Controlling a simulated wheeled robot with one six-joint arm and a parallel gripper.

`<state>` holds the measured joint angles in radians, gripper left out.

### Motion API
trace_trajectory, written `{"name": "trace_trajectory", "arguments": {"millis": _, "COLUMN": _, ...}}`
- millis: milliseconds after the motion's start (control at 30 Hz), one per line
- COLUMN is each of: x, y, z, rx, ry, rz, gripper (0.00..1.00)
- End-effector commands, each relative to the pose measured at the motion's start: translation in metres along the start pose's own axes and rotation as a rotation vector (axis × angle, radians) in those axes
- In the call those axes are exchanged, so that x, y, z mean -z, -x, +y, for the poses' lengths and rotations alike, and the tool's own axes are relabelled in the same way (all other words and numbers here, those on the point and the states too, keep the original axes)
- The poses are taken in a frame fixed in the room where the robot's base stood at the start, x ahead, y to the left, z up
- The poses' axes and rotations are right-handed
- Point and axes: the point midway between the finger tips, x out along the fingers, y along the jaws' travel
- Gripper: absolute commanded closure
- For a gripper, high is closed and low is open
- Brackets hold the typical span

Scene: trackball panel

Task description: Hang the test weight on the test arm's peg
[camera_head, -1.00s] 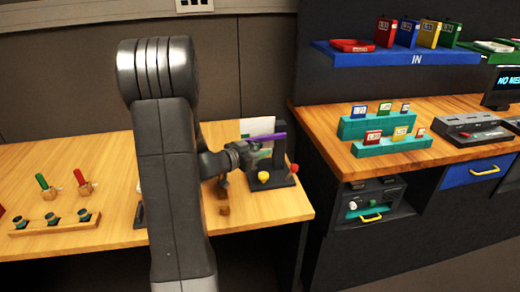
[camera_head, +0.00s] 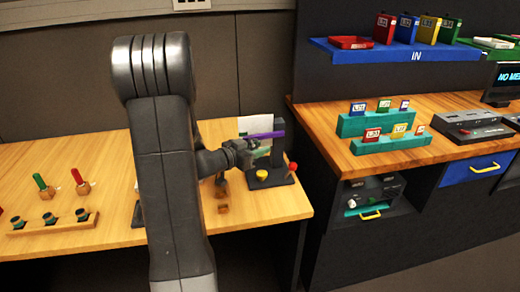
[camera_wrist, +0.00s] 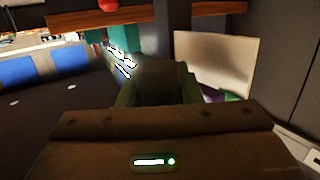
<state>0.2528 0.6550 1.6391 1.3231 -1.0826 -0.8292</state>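My gripper (camera_head: 246,152) is at the near side of a dark stand (camera_head: 276,150) on the wooden table, seen past my arm. In the wrist view a dark block (camera_wrist: 160,84) fills the gap between my greenish fingers; it looks like the test weight, but its shape is dim. The stand carries a purple bar (camera_head: 263,136), probably the test arm, just beyond and above my gripper. The peg cannot be made out. Whether the block touches the stand is hidden.
Small brown blocks (camera_head: 223,208) lie below my gripper. A pale board (camera_wrist: 215,62) stands behind the stand. Green (camera_head: 40,181) and red (camera_head: 79,175) handles and a wooden rack (camera_head: 52,224) are at the left. A second bench (camera_head: 350,165) stands at the right.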

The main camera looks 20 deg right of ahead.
Motion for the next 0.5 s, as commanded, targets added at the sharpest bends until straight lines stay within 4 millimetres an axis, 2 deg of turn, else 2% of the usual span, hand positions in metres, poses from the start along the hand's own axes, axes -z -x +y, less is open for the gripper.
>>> {"name": "trace_trajectory", "arguments": {"millis": 33, "x": 0.003, "y": 0.011, "z": -0.012, "rx": 0.033, "ry": -0.002, "rz": 0.001, "gripper": 0.50}}
{"name": "trace_trajectory", "arguments": {"millis": 167, "x": 0.003, "y": 0.039, "z": -0.009, "rx": 0.031, "ry": -0.003, "rz": 0.001, "gripper": 0.43}}
{"name": "trace_trajectory", "arguments": {"millis": 300, "x": 0.003, "y": 0.074, "z": -0.003, "rx": 0.023, "ry": -0.004, "rz": 0.000, "gripper": 0.43}}
{"name": "trace_trajectory", "arguments": {"millis": 500, "x": 0.002, "y": 0.112, "z": 0.004, "rx": 0.013, "ry": -0.004, "rz": -0.002, "gripper": 0.43}}
